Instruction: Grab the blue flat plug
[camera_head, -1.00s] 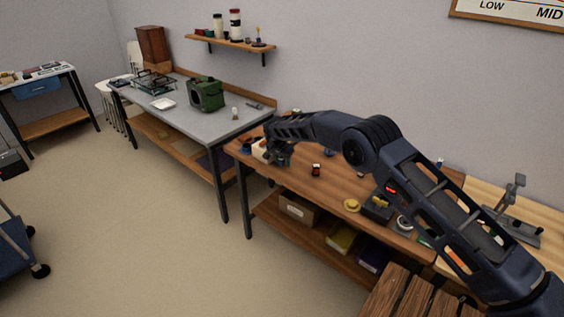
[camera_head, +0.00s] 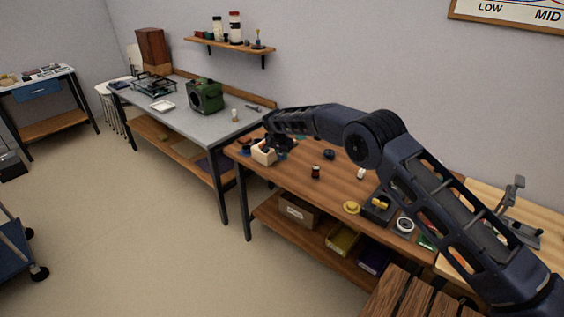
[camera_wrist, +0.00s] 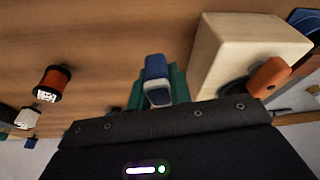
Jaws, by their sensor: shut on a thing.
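The blue flat plug (camera_wrist: 157,72) shows in the wrist view as a small blue block with a pale grey end. It sits between the teal fingers of my gripper (camera_wrist: 158,88), which is shut on it. In the head view my gripper (camera_head: 281,148) is over the far left part of the wooden workbench (camera_head: 290,178), just beside a pale wooden box. The plug cannot be made out clearly in the head view. I cannot tell how far it is above the bench.
The pale wooden box (camera_wrist: 250,48) is close right of my gripper in the wrist view, with an orange piece (camera_wrist: 268,77) by it. A red-black spool (camera_wrist: 52,82) is at left. A dark blue round thing (camera_head: 329,154) and yellow piece (camera_head: 351,208) lie on the bench.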

